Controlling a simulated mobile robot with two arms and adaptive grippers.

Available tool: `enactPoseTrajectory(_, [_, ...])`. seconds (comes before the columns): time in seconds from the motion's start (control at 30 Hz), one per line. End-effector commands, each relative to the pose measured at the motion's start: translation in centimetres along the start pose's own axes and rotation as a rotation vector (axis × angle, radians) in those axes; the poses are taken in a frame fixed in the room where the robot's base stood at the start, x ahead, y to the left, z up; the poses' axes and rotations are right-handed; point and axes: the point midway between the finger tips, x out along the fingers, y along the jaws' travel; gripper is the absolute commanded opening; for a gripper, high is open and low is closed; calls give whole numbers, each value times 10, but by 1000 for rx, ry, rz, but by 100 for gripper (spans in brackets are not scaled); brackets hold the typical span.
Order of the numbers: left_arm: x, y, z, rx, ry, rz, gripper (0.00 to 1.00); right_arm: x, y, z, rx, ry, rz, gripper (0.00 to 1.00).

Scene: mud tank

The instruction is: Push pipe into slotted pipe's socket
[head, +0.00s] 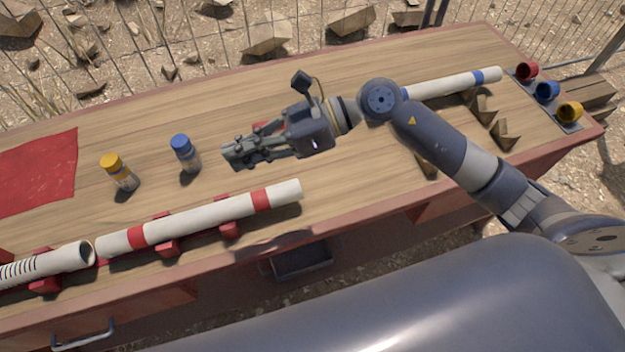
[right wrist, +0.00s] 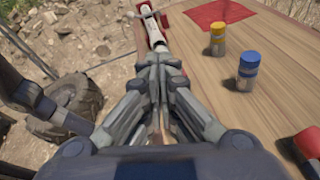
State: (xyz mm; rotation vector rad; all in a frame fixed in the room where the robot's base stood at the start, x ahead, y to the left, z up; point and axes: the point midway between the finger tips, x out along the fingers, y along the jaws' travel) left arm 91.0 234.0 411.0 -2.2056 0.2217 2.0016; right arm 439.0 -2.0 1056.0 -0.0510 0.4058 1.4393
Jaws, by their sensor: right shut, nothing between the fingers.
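The white pipe with two red bands (head: 200,216) lies on red supports along the table's front edge. Its left end is close to the open socket of the slotted pipe (head: 50,264) at the far left, with a narrow gap showing between them. The slotted pipe has coloured stripes and its left part is cut off by the picture. My right gripper (head: 230,153) is shut and empty above the table, behind the pipe's middle. In the right wrist view its fingers (right wrist: 160,62) are together and hide much of what lies ahead. My left gripper is not in view.
A yellow-capped bottle (head: 120,174) and a blue-capped bottle (head: 186,155) stand left of my right gripper. A red mat (head: 38,172) lies at left. A blue-banded pipe (head: 450,85) and red, blue and yellow cups (head: 546,91) are at right.

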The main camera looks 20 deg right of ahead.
Motion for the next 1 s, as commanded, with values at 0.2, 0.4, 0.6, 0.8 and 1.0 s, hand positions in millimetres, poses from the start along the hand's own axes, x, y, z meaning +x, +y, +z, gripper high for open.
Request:
enactPoseTrajectory(0.2, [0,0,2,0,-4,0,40,-66,-44,-91,-232,561,-16,0])
enactPoseTrajectory(0.4, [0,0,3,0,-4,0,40,-136,-69,-130,-284,894,-24,0])
enactPoseTrajectory(0.6, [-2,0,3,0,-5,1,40,-155,-75,-141,-285,984,-24,0])
enactPoseTrajectory(0.8, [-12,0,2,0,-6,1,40,-138,-78,-164,-281,982,-19,0])
enactPoseTrajectory(1.0, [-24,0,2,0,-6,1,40,-113,-83,-199,-281,980,-19,0])
